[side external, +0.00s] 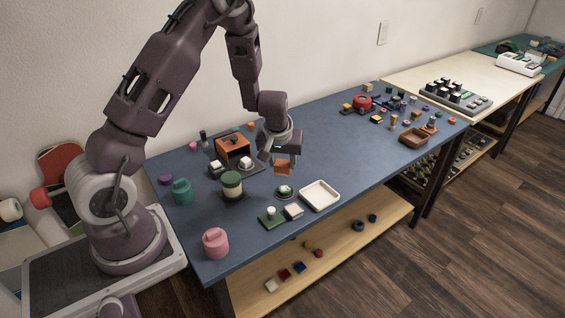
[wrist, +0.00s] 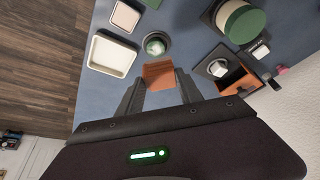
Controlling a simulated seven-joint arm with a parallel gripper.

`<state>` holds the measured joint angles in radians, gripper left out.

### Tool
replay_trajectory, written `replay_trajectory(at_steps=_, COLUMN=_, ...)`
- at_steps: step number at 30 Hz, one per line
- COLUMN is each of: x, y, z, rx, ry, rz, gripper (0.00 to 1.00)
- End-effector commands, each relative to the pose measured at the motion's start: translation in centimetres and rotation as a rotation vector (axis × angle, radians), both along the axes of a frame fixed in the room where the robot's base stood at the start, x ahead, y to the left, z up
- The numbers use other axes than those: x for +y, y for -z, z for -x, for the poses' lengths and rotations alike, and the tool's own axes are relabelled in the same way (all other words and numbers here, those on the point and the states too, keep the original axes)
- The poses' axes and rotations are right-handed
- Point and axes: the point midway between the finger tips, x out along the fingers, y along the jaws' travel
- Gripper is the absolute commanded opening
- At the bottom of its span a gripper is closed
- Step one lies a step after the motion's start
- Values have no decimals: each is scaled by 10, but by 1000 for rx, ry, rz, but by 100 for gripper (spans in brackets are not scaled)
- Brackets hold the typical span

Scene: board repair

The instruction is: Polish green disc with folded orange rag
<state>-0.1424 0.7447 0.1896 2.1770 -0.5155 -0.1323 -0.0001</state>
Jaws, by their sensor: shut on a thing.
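My gripper (side external: 283,162) points down above the middle of the blue table and is shut on the folded orange rag (side external: 282,168). In the wrist view the rag (wrist: 158,74) sits between the two fingertips (wrist: 159,80).
A cream tray (side external: 319,207) stands right of the disc. A green board with a white knob (side external: 271,217) and a pale block (side external: 293,211) lie in front. A green-lidded jar (side external: 231,186) and an orange open box (side external: 233,147) stand left.

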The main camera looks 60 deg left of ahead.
Motion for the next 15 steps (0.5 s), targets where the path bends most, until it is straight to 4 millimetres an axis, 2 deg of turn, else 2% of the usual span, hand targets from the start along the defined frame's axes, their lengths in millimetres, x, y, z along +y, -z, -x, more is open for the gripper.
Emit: replay_trajectory(at_steps=15, x=-4, y=3, z=-1, rx=1, ry=0, rz=0, gripper=10)
